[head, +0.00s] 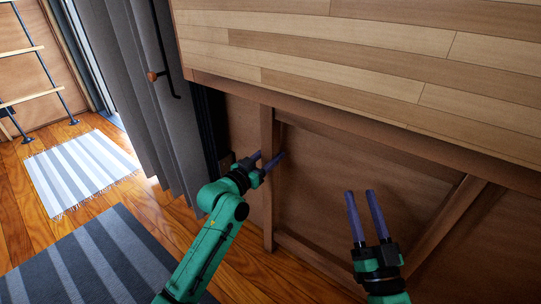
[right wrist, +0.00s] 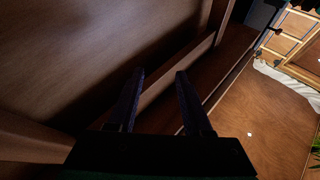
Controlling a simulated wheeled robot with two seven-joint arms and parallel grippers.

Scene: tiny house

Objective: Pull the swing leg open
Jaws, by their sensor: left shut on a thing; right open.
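The swing leg (head: 268,215) is a brown wooden frame under the tabletop, with an upright post at its left end. It stands close to the brown panel behind it. My left gripper (head: 266,160) is shut on the upright post, one finger on each side, at about mid height. My right gripper (head: 359,196) is open and empty in front of the panel, to the right of the post, apart from the wood. In the right wrist view its two dark fingers (right wrist: 160,75) are spread, with wooden rails beyond them.
The plank tabletop (head: 350,62) overhangs the leg. A diagonal wooden brace (head: 447,222) is at the right. A grey curtain (head: 150,90) hangs left of the table. Striped rugs (head: 85,168) lie on the wooden floor, which is otherwise open at the left.

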